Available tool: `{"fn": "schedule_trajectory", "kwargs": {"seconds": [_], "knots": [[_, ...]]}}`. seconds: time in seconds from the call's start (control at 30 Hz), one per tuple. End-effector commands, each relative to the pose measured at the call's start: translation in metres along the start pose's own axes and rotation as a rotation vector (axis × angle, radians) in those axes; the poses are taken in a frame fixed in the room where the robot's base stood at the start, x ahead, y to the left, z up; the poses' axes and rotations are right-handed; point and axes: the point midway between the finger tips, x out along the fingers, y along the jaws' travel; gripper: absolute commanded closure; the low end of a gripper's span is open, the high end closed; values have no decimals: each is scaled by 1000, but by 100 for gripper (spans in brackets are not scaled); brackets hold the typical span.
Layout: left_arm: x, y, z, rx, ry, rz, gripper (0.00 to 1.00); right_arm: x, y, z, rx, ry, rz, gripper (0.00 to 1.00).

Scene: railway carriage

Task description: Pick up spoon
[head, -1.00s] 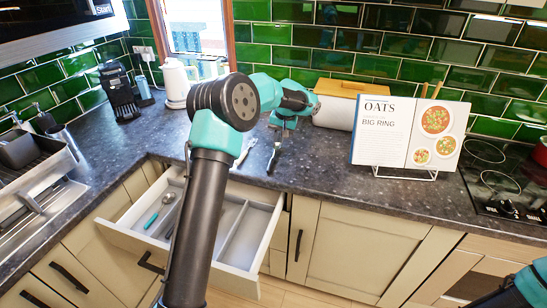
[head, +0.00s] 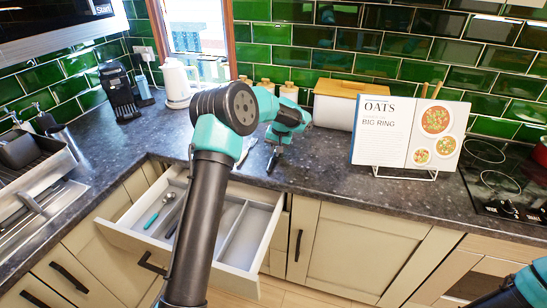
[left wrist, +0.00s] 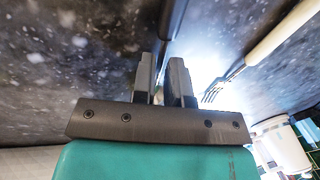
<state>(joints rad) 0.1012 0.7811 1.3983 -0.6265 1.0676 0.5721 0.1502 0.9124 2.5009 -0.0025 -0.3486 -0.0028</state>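My left gripper (head: 277,148) is low over the worktop, left of the recipe book. In the left wrist view its two fingers (left wrist: 163,80) stand a little apart, one on each side of a thin dark handle (left wrist: 176,22). I cannot tell whether they touch it, and its far end is hidden. A fork with a cream handle (left wrist: 278,35) lies to the right of the fingers. A spoon with a teal handle (head: 160,210) lies in the open drawer (head: 118,234), left of my arm. My right gripper is out of view.
An open recipe book (head: 408,131) on a wire stand is to the right of my gripper. A bread bin (head: 338,103) and several jars stand behind. A white kettle (head: 176,83) stands at the left. The front worktop by the book is clear.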

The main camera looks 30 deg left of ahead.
Motion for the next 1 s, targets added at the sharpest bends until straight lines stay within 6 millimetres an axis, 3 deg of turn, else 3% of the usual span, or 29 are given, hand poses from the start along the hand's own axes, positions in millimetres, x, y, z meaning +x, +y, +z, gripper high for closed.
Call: {"fn": "schedule_trajectory", "kwargs": {"seconds": [0.5, 0.67, 1.0], "knots": [[3, 0, 0, 0, 0, 0, 86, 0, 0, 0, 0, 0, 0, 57], [3, 0, 0, 0, 0, 0, 100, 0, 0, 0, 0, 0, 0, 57], [3, 0, 0, 0, 0, 0, 100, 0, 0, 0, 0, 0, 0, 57]]}}
